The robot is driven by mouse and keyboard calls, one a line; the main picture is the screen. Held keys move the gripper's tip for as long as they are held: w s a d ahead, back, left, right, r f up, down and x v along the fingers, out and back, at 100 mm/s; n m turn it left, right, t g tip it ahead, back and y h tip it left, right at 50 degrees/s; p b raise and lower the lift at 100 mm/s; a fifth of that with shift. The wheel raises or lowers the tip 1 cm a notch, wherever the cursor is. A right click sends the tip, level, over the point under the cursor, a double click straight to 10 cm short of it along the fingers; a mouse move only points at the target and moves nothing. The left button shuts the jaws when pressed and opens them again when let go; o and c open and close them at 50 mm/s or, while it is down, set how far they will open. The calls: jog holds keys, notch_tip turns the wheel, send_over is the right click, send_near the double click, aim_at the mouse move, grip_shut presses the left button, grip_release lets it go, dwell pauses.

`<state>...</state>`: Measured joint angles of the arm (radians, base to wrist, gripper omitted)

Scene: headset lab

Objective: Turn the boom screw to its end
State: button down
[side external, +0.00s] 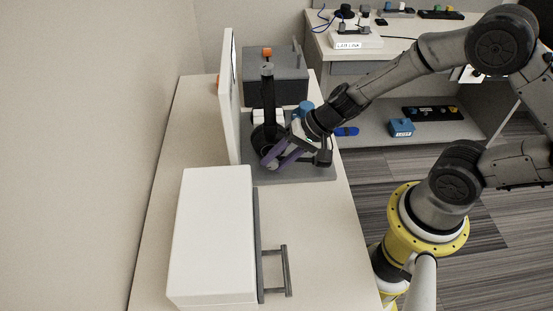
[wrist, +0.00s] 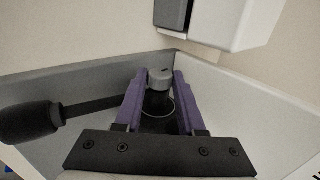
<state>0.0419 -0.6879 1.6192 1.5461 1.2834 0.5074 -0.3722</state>
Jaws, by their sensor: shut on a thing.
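My gripper (side external: 273,157) is low at the foot of a black upright post (side external: 267,95) on a grey base plate (side external: 300,174). In the wrist view, its two purple fingers (wrist: 159,76) stand on either side of a short dark cylinder with a grey cap (wrist: 160,84), which looks like the boom screw. The fingers are shut on it. In the side view, the fingers and the wrist hide the screw. A black bar with a thick end (wrist: 30,122) reaches out to the left of the fingers in the wrist view.
A white box with a handle (side external: 213,235) stands nearer on the bench. A blue round piece (side external: 306,107) is close to my wrist. Bare bench lies at front right.

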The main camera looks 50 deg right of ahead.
jog(key=c, duration=0.5)
grip_release()
jog(key=shift+r, duration=0.1)
jog(key=v, duration=1.3)
jog(key=shift+s+r, duration=0.2)
jog(key=shift+r, duration=0.05)
jog(key=shift+d, duration=0.1)
